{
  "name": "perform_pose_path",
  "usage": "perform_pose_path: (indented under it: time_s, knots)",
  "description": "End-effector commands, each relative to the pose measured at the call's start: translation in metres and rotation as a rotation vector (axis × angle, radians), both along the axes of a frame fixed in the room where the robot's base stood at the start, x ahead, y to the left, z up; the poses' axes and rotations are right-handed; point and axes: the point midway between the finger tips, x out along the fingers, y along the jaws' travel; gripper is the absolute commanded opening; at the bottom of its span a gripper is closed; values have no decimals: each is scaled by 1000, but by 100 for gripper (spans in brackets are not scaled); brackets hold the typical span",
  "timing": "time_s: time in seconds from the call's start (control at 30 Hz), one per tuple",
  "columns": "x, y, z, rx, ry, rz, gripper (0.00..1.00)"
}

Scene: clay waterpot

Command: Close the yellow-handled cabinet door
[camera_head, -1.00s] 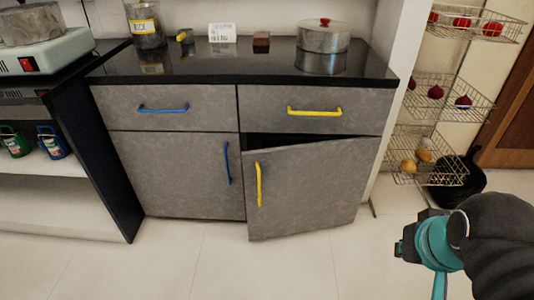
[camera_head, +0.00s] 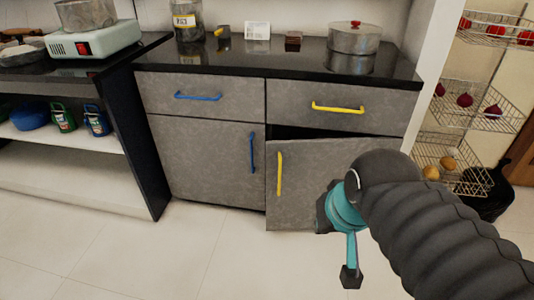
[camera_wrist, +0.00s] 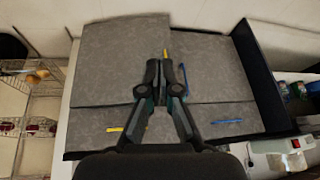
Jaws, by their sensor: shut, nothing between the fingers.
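The yellow-handled cabinet door (camera_head: 310,170) is the grey lower right door. It stands ajar, with a dark gap along its top edge. Its yellow handle (camera_head: 280,174) is upright near the door's left edge. My gripper (camera_wrist: 167,68) is shut and empty. In the wrist view, its fingers point at the grey door front (camera_wrist: 115,60), with a small yellow piece of the handle (camera_wrist: 166,53) just past the fingertips. I cannot tell whether they touch. In the head view, my arm hides the door's lower right part and the fingertips.
A yellow-handled drawer (camera_head: 340,92) is above the door, shut. A blue-handled drawer (camera_head: 200,85) and blue-handled door (camera_head: 205,160) are to the left, shut. A pot (camera_head: 354,38) stands on the counter. A wire rack (camera_head: 455,150) stands at right. The floor (camera_head: 180,260) in front is clear.

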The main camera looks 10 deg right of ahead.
Motion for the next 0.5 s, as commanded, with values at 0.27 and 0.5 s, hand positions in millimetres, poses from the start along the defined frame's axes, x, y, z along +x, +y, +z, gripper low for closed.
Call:
perform_pose_path:
  time_s: [0.27, 0.5]
  knots:
    - [26, 29, -38, 460, 340, -537, 0]
    - [71, 54, -56, 874, 714, -1101, 0]
